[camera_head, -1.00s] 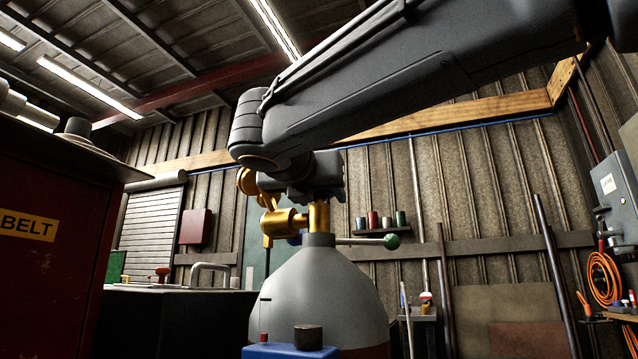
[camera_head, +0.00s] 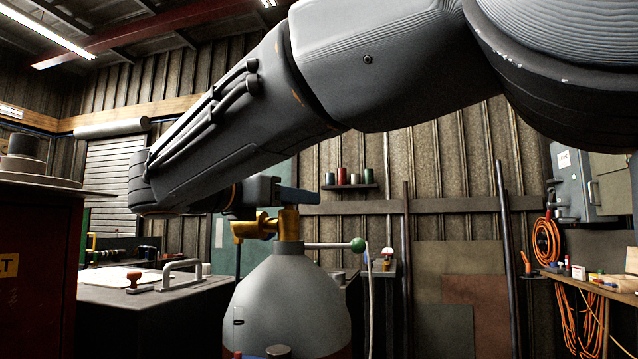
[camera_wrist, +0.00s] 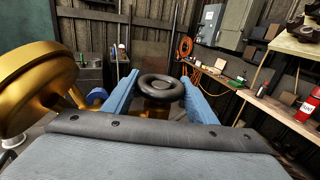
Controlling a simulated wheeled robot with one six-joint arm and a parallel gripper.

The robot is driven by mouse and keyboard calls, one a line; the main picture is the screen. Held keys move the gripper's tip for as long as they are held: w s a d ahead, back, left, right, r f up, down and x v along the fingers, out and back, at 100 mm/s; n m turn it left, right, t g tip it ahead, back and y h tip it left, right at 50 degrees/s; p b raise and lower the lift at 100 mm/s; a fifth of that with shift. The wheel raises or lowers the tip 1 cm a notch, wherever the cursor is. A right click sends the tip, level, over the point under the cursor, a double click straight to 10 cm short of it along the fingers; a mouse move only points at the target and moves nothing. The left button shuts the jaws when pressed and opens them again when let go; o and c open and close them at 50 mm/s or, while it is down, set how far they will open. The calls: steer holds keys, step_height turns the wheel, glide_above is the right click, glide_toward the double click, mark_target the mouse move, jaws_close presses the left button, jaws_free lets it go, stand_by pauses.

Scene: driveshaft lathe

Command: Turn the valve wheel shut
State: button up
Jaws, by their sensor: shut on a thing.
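The black valve wheel (camera_wrist: 160,87) is in the middle of the wrist view, on top of a brass valve body. My gripper (camera_wrist: 159,80) has its two blue fingers on either side of the wheel and is shut on it. In the head view my gripper (camera_head: 298,196) reaches in from the left at the brass valve (camera_head: 289,222), and its blue finger hides the wheel. The valve stands on the neck of a grey, rounded tank (camera_head: 285,290). How far the wheel is turned cannot be told.
A large round brass part (camera_wrist: 30,85) is close to my gripper on the left in the wrist view. A thin lever with a green knob (camera_head: 358,244) sticks out right of the tank neck. A dark bench (camera_head: 150,310) with a metal handle stands left of the tank.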

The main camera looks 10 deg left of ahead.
steer(key=shift+f+g+h+p, duration=0.1)
steer(key=shift+g+h+p, duration=0.2)
steer(key=shift+h+p, duration=0.1)
steer(key=o, duration=1.1)
steer(key=shift+m, duration=0.3)
steer(key=shift+c, duration=0.2)
steer(key=v, duration=0.8)
steer(key=shift+p, duration=0.45)
steer(key=shift+w+d, duration=0.1)
steer(key=shift+d, duration=0.05)
